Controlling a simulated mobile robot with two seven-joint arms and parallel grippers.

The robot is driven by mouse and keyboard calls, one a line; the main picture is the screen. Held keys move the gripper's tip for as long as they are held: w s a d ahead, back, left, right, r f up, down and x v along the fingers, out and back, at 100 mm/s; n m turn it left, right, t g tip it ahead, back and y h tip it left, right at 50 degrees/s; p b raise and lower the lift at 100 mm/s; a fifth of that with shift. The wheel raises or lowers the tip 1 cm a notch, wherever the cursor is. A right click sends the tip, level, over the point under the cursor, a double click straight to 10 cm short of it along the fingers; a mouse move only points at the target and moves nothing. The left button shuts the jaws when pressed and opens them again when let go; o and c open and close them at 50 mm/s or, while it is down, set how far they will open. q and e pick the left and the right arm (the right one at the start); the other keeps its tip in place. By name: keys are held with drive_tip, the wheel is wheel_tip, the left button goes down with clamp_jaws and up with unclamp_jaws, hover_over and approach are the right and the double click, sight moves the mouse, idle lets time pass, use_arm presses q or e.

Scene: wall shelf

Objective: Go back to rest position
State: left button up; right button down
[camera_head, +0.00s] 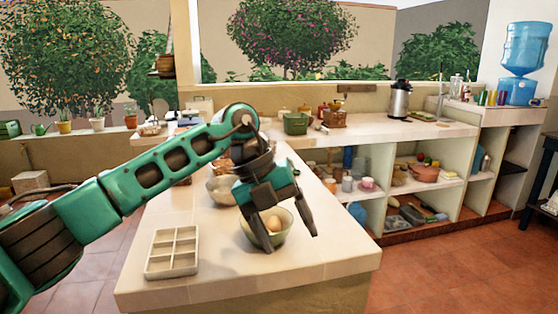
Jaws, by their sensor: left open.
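My left arm comes in from the left, and my left gripper (291,240) hangs open over the counter. Its fingers point down around a green bowl (281,240) that stands on the counter. A brown egg (274,224) lies in the bowl, between the two fingers in this view. I cannot tell whether a finger touches the bowl. My right gripper is not in view.
The pale counter (210,285) has a white compartment tray (172,252) at its left edge and a metal bowl (221,190) behind the green bowl. Open shelves (375,180) with crockery stand at the right. The tiled floor (450,262) at front right is clear.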

use_arm(q)
drive_tip(key=s+d+f+n+g+h, duration=0.2)
drive_tip(key=s+d+h, duration=0.7)
drive_tip(key=h, duration=0.5)
drive_tip(key=w+a+f+n+t+y, duration=0.2)
drive_tip(key=a+f+n+t+y, duration=0.45)
drive_tip(key=n+t, duration=0.55)
drive_tip(key=w+a+f+n+t+y, duration=0.25)
drive_tip(key=a+f+n+t, duration=0.6)
drive_tip(key=n, duration=0.45)
drive_tip(key=s+a+f+n+g+y, duration=0.6)
drive_tip(key=s+a+f+y, duration=0.2)
drive_tip(key=s+a+f, duration=0.5)
drive_tip(key=s+f+p, duration=0.1)
drive_tip(key=s+f, duration=0.2)
drive_tip(key=shift+s, duration=0.15)
